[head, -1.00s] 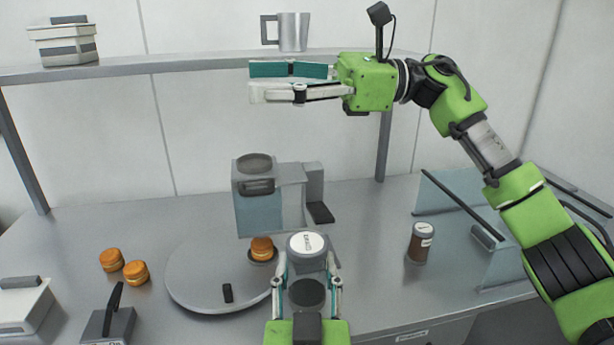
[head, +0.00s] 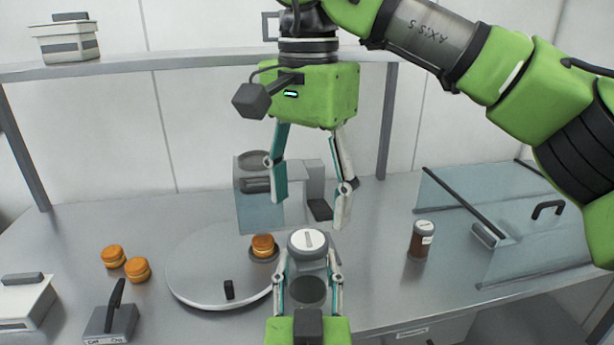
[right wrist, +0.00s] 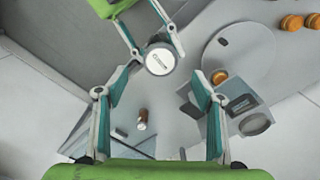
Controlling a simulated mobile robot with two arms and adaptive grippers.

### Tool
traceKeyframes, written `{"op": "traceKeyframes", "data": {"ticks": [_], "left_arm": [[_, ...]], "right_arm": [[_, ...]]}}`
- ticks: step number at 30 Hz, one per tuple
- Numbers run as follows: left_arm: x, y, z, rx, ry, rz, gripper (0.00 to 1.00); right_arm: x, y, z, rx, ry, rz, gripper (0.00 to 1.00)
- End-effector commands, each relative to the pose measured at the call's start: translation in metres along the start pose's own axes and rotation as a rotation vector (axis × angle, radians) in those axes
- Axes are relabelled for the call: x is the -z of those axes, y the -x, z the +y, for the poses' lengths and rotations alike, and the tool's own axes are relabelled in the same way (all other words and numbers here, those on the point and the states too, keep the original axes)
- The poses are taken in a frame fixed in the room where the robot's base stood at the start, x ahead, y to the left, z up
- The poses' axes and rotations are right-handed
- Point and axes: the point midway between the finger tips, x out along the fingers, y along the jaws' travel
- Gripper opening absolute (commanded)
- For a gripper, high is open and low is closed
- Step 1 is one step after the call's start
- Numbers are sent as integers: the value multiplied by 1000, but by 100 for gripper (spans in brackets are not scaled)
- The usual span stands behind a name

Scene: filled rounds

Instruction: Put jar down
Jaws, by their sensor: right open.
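A jar with a white lid (head: 307,241) and a grey see-through body stands upright between the fingers of my left gripper (head: 308,268), low in the middle of the head view. The fingers close on it from both sides. My right gripper (head: 312,208) points down just above this jar, open and empty. In the right wrist view the jar's round lid (right wrist: 159,60) lies between and slightly beyond my open right fingertips, with the left gripper's fingers around it. Whether the jar's base touches anything is hidden.
A second jar (head: 422,240), brown with a white lid, stands on the counter at right. A grey machine (head: 262,205) stands behind, and a clear-walled unit (head: 530,240) at right.

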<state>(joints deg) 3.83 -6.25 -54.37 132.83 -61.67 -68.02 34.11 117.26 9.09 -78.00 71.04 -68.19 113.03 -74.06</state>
Motion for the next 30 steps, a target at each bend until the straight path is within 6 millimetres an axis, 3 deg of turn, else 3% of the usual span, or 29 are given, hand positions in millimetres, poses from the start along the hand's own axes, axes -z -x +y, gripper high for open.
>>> {"op": "traceKeyframes", "data": {"ticks": [6, 12, 18, 27, 30], "left_arm": [[1, 0, 0, 0, 1, 2, 13], [1, 0, 0, 0, 1, 2, 13], [1, 0, 0, 0, 1, 2, 13], [1, 0, 0, 0, 1, 2, 13], [1, 0, 0, 0, 1, 2, 13]], "right_arm": [[0, -45, 0, -2, -1, -2, 62], [0, -74, 0, 0, -1, -2, 62], [0, -89, 0, 1, -2, -3, 62], [-1, -90, 0, 2, -2, -3, 62], [0, -90, 0, 2, -2, -3, 36]]}}
